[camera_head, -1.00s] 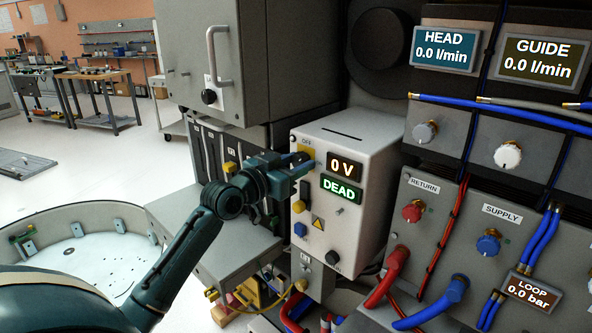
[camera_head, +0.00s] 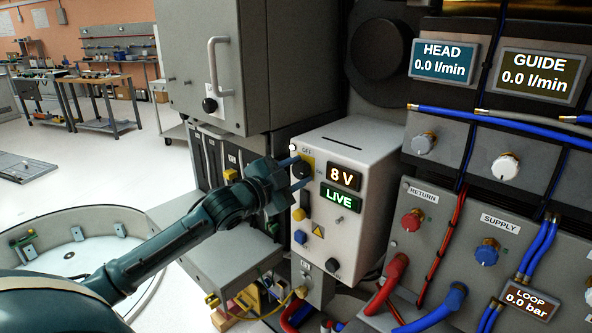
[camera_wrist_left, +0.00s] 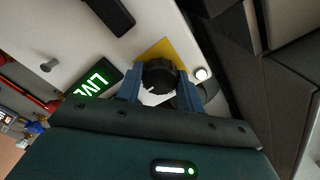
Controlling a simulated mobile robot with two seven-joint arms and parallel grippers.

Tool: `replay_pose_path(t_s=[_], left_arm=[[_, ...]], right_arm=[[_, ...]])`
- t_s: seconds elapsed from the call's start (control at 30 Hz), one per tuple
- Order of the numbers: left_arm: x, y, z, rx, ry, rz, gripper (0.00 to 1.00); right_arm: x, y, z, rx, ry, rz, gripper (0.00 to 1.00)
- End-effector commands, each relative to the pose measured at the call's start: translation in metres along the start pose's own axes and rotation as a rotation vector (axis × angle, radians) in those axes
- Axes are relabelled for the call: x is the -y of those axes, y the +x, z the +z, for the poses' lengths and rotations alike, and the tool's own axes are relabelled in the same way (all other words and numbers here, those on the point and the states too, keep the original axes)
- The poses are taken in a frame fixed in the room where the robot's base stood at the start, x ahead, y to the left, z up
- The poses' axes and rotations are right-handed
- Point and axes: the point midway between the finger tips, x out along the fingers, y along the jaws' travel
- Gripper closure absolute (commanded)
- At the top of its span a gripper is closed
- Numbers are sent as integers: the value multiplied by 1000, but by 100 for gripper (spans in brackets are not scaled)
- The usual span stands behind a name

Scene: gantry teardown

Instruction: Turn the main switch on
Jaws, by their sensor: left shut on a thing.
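The main switch (camera_wrist_left: 160,77) is a black rotary knob on a yellow plate on the front of the white electrical box (camera_head: 345,150). In the head view the knob (camera_head: 300,168) shows just beyond my left gripper (camera_head: 297,173). My left gripper, also in the left wrist view (camera_wrist_left: 165,88), is shut on the knob, with a blue finger on each side. The box's displays read 8 V (camera_head: 344,177) and LIVE (camera_head: 340,198). My right gripper is not in view.
Below the switch are a yellow button (camera_head: 299,214), a blue button (camera_head: 300,237) and a warning triangle (camera_head: 318,231). To the right is a panel with a red RETURN knob (camera_head: 411,220), a blue SUPPLY knob (camera_head: 487,252) and hoses. A round basin (camera_head: 75,215) lies at left.

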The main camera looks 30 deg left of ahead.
Motion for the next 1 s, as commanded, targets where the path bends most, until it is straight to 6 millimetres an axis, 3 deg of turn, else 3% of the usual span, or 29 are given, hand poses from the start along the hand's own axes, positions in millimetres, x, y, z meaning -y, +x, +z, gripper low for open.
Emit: replay_pose_path(t_s=[0.67, 0.7, 1.0], left_arm=[[0, 0, -1, -3, 69, -1, 86], [0, 0, -1, -3, 69, -1, 62], [0, 0, 0, -1, 67, -1, 41]], right_arm=[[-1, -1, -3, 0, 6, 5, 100], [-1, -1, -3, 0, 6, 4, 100], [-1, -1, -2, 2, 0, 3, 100]])
